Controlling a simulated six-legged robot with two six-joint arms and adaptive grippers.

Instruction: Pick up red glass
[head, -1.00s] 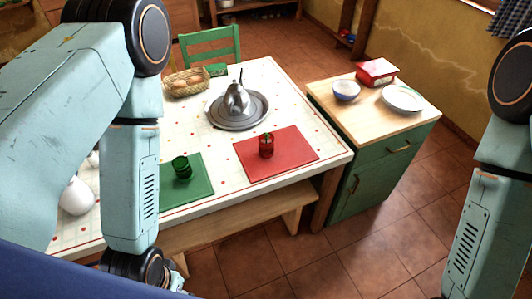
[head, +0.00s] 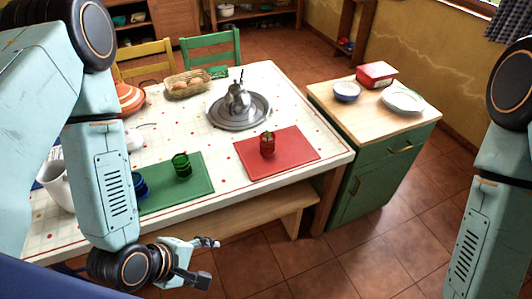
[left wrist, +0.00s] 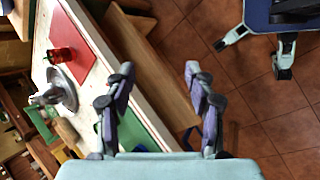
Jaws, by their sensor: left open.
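The red glass (head: 267,144) stands upright on the red mat (head: 300,158) on the table, with something green at its top. In the left wrist view the red glass (left wrist: 60,55) shows at the upper left, on the red mat (left wrist: 88,28). My left gripper (head: 212,262) is open and empty, in front of the table's near edge, lower than and left of the glass in the head view. In the left wrist view its spread fingers (left wrist: 160,88) have bench and floor between them. My right gripper is out of view; only my right arm shows.
A green glass (head: 182,165) and a blue glass (head: 140,185) stand on the green mat (head: 203,185). A silver pot on a tray (head: 262,120) is behind the red mat. A wooden bench (head: 285,205) runs along the near side. A green cabinet (head: 375,175) stands right.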

